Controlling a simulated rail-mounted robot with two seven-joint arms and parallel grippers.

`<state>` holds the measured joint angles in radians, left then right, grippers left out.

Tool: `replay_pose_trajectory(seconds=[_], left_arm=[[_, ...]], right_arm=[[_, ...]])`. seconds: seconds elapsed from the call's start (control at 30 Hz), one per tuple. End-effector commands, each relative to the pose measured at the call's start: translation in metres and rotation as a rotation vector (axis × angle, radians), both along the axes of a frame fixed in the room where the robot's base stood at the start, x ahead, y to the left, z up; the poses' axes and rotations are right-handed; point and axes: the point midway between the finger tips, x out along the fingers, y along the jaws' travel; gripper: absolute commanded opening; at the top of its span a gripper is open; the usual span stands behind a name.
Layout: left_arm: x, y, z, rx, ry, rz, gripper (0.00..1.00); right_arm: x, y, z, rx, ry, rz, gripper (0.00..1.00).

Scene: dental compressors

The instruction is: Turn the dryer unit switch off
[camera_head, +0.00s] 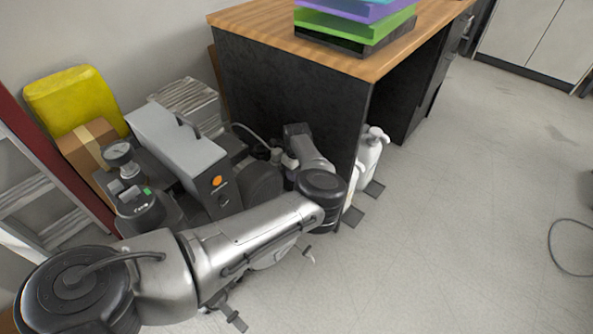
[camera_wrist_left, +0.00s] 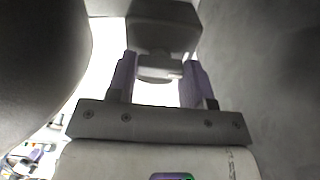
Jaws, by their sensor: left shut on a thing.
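A grey boxy unit (camera_head: 180,145) stands on the floor left of the desk, with a round orange switch or light on its dark end panel. I cannot tell whether this is the dryer unit. My left arm reaches across in front of the machines and bends back beside the desk; its gripper is mostly hidden there in the head view. In the left wrist view my left gripper (camera_wrist_left: 160,75) has its purple-sided fingers on either side of a small pale part below a dark grey block (camera_wrist_left: 163,30). It is shut on this part. The switch position is unclear. My right gripper is not in view.
A wooden-topped desk (camera_head: 285,32) with a dark side panel stands close to my left arm. A gauge-topped machine (camera_head: 130,185), a cardboard box (camera_head: 90,145) and a yellow container (camera_head: 75,100) crowd the left. White bottle-like units (camera_head: 369,150) stand by the desk.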

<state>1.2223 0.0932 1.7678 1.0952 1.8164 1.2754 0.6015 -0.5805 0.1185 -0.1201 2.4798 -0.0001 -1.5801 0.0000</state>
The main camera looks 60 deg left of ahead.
Motion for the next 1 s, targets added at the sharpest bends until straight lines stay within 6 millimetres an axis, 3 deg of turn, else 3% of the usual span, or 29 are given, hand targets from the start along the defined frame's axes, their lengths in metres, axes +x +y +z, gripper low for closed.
replay_pose_trajectory(seconds=[1.0], left_arm=[[-0.001,0.001,0.004,0.001,0.001,-0.901,0.23]], right_arm=[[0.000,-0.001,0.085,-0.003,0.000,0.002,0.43]])
